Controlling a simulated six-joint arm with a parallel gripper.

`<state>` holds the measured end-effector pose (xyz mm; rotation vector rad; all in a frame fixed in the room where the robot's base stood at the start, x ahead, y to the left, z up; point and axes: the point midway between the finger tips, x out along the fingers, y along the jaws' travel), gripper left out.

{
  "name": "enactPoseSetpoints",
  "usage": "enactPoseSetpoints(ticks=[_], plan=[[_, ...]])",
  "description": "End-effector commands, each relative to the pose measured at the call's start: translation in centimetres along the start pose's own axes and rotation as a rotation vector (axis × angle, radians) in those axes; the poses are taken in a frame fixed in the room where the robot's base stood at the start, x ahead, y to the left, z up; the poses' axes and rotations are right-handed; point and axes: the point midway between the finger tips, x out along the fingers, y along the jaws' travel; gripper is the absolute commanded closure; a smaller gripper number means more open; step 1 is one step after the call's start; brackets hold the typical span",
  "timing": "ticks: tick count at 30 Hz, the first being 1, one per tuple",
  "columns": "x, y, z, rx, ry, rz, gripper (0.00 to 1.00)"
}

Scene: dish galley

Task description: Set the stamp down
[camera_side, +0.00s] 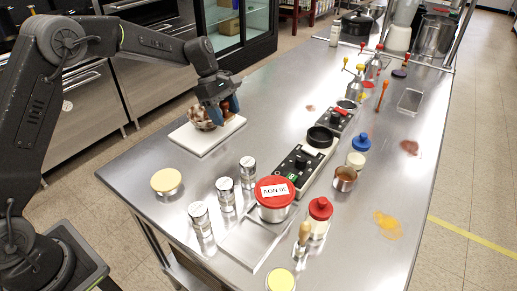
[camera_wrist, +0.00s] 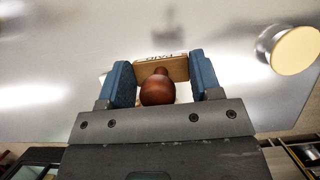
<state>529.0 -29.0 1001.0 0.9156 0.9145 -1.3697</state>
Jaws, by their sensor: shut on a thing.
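The stamp has a round dark-brown knob and a light wooden block with dark lettering. In the wrist view the stamp (camera_wrist: 157,91) sits between the two blue fingers of my gripper (camera_wrist: 163,76), which is shut on it. In the side view my gripper (camera_side: 217,108) points down over a white board (camera_side: 207,139) at the far left of the steel table. The stamp is mostly hidden there behind the fingers. I cannot tell whether its underside touches the board.
A brown-and-white rounded thing (camera_side: 199,118) is on the board beside my gripper. A cream-lidded tin (camera_side: 166,181), several metal shakers (camera_side: 224,194) and a red-lidded tub (camera_side: 274,192) stand nearer the front. Black scales (camera_side: 297,168) stand right of centre. Bare steel lies right of the board.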

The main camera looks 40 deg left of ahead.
Motion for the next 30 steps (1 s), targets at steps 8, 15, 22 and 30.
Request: enactPoseSetpoints(ticks=[8, 15, 22, 30], plan=[[5.8, 2.0, 4.1, 0.003, 0.0, -0.003, 0.64], [8.5, 3.0, 6.0, 0.001, 0.0, -0.001, 0.64], [10.1, 3.0, 5.6, -0.003, 0.0, -0.002, 0.64], [12.4, 3.1, 4.6, -0.002, 0.001, 0.001, 0.64]])
